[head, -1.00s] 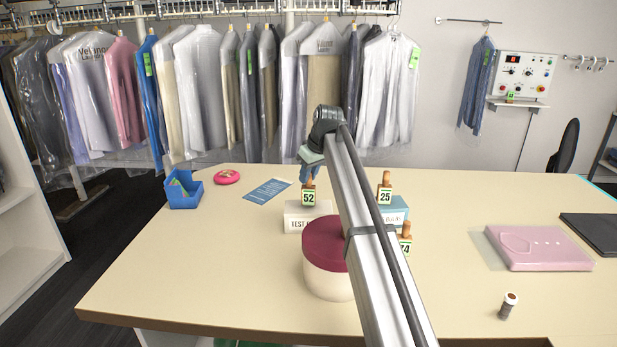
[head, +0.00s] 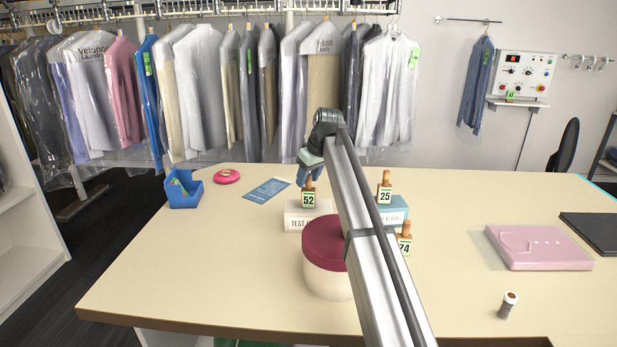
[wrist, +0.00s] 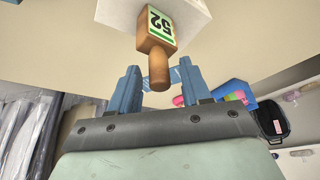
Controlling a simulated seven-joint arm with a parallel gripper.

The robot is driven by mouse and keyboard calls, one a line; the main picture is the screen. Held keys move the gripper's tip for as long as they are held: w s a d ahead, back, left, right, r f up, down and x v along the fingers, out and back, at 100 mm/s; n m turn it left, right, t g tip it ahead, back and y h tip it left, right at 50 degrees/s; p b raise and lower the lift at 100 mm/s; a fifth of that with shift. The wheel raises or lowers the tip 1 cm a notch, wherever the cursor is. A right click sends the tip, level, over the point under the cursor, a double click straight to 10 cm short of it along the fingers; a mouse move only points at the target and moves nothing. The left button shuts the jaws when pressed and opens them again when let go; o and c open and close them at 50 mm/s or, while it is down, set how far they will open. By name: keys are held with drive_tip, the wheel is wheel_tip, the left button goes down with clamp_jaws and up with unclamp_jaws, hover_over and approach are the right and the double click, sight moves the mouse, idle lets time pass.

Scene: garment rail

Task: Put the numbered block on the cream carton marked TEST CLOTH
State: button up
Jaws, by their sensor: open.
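The block numbered 52 (head: 308,198), with a green-edged label and a wooden knob, stands on the cream carton (head: 294,222). The carton's label starts with TEST; the rest is hidden behind my arm and the round box. My gripper (head: 311,172) has blue fingers and is just above and behind the block. In the wrist view my open gripper (wrist: 160,88) has its fingertips apart on either side of the knob end of block 52 (wrist: 157,45), with gaps visible. The carton's pale top (wrist: 192,18) shows beneath the block.
A round box with a maroon lid (head: 323,243) stands in front of the carton. Block 25 (head: 385,194) is on a blue carton (head: 399,212); block 74 (head: 404,244) is beside my arm. A blue bin (head: 184,190) is at left. The front left counter is clear.

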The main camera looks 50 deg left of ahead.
drive_tip(key=v, duration=1.2)
